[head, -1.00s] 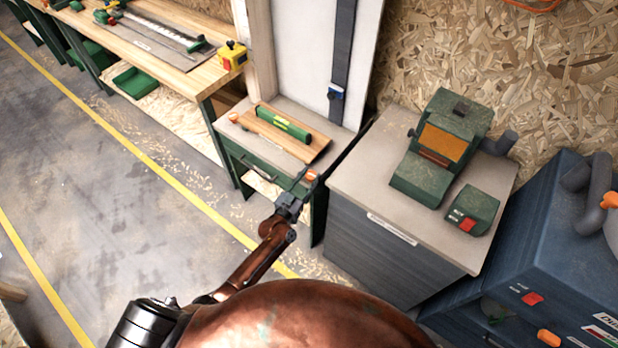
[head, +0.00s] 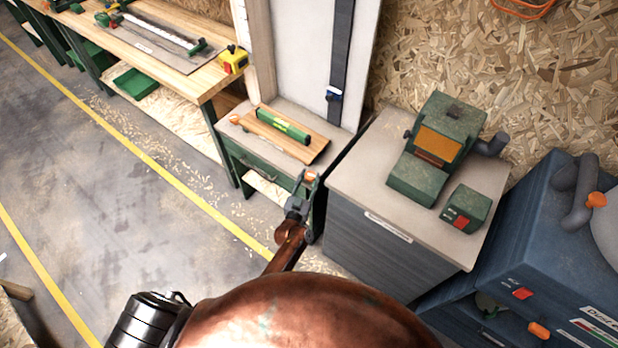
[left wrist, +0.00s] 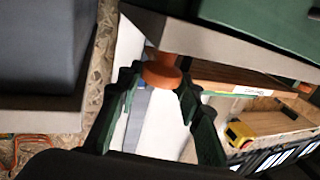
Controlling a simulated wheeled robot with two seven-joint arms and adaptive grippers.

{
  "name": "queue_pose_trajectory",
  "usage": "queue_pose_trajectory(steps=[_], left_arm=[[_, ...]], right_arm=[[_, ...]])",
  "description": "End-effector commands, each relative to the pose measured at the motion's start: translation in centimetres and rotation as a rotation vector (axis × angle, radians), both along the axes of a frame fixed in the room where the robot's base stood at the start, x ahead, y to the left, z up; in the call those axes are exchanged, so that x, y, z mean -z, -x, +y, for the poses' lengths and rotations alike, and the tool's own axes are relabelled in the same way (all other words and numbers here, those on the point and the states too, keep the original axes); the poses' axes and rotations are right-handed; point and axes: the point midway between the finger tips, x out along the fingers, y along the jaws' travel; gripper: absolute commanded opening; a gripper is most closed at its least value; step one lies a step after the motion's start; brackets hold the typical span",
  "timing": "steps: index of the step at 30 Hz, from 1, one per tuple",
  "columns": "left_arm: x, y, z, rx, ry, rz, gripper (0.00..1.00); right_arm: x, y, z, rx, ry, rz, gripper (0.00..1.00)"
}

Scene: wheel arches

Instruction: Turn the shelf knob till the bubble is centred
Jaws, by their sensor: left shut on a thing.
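A wooden shelf board (head: 314,150) lies on the small green-framed bench, and a green spirit level (head: 284,127) rests on it. The level's yellow-green vial shows, but the bubble is too small to make out. My left gripper (head: 308,177) is at the front right corner of the bench, shut on an orange shelf knob. A second orange knob (head: 235,118) is at the board's left end. My right gripper is in neither view.
A grey cabinet (head: 350,225) with a green machine (head: 440,145) on top stands close on the right. A long workbench (head: 165,60) runs along the upper left, with a yellow box (head: 233,60) at its corner.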

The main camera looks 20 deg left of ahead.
Motion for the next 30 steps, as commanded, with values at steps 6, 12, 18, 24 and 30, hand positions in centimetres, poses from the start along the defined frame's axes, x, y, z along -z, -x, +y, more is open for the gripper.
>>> queue_pose_trajectory(steps=[6, 12, 18, 24, 30], left_arm=[[-0.1, 0.0, 0.0, 0.0, -0.001, -0.002, 0.4], [0.0, 0.0, 0.0, 0.001, 0.0, -0.001, 0.51], [0.0, 0.0, 0.0, 0.001, 0.0, 0.0, 0.51], [0.1, 1.3, 0.0, 0.001, 0.0, 0.002, 0.51], [0.2, 5.1, 0.2, 0.0, 0.001, 0.003, 0.51]], right_arm=[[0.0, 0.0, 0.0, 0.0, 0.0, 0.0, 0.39], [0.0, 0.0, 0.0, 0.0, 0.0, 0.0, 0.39], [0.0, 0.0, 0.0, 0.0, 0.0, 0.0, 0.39], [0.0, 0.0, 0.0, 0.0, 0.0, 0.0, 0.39], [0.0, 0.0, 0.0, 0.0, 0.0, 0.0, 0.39]])
